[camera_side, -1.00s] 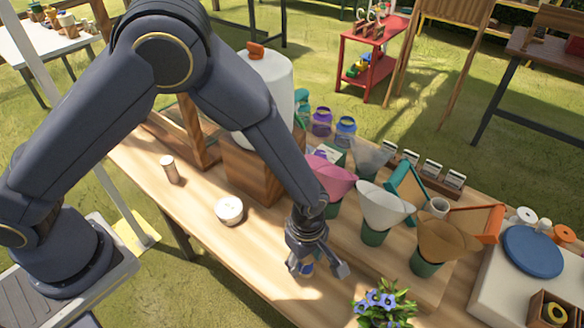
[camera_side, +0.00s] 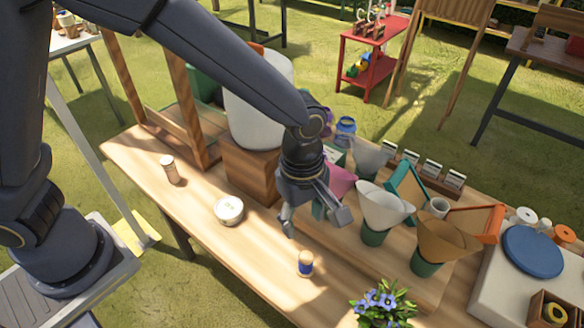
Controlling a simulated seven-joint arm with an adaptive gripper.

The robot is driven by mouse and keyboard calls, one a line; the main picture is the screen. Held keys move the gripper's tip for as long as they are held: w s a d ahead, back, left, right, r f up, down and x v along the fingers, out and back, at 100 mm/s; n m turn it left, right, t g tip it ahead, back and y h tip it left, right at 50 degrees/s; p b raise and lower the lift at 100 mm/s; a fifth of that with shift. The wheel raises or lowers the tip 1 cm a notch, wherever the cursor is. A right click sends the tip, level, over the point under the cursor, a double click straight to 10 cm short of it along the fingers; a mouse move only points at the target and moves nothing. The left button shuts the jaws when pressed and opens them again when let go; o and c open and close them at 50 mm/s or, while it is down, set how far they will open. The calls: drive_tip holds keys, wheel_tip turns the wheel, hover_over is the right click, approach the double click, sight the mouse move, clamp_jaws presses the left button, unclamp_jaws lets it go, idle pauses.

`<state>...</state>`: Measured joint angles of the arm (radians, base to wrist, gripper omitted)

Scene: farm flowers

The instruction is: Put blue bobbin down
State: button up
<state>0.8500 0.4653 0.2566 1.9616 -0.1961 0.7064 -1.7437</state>
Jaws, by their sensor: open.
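The blue bobbin (camera_side: 305,263) stands upright on the wooden table, with a blue middle and pale ends. It stands alone near the table's front edge, left of the blue flowers. My gripper (camera_side: 314,224) is open and empty above the table, up and behind the bobbin and apart from it. The gripper partly hides the pink paper cone (camera_side: 343,181) and its green holder.
A white round tin (camera_side: 229,210) and a small pale bobbin (camera_side: 170,169) stand to the left. White (camera_side: 384,204) and brown (camera_side: 434,240) cones in green holders stand to the right. Blue flowers (camera_side: 380,302) are at the front. A wooden block (camera_side: 250,172) bears a white container.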

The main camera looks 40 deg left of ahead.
drive_tip(key=s+a+r+m+t+h, duration=0.1)
drive_tip(key=s+a+r+m+t, duration=0.2)
drive_tip(key=a+r+m, duration=0.8)
drive_tip(key=s+a+r+m+t, duration=0.1)
drive_tip(key=s+a+r, duration=0.2)
drive_tip(key=a, duration=0.3)
drive_tip(key=s+a+r+m+t+y, duration=0.1)
drive_tip(key=s+a+r+m, duration=0.1)
drive_tip(key=s+a+r, duration=0.2)
drive_tip(key=s+a, duration=0.1)
drive_tip(key=a, duration=0.1)
drive_tip(key=shift+a+m, duration=0.3)
drive_tip(key=shift+a, duration=0.05)
drive_tip(key=shift+s, duration=0.1)
